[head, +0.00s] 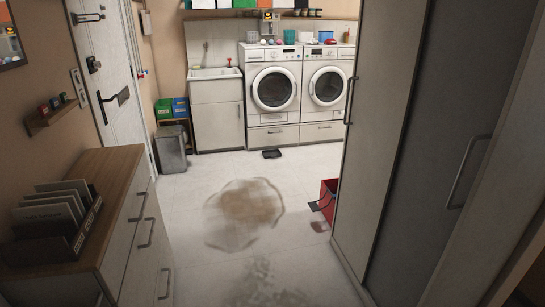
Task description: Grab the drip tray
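A small flat black tray (271,154), which looks like the drip tray, lies on the white tiled floor in front of the left washing machine. It is apart from the machine and small in view, so its inside is hard to make out. Nothing stands between it and my view. Neither my left nor my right gripper shows in the head view.
Two front-loading machines (274,92) and a sink cabinet (218,117) line the back wall. A stained puddle (243,213) spreads on the floor. A red container (329,197) sits by the tall cabinet (388,130). A drawer unit (125,230) stands left; floor between is open.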

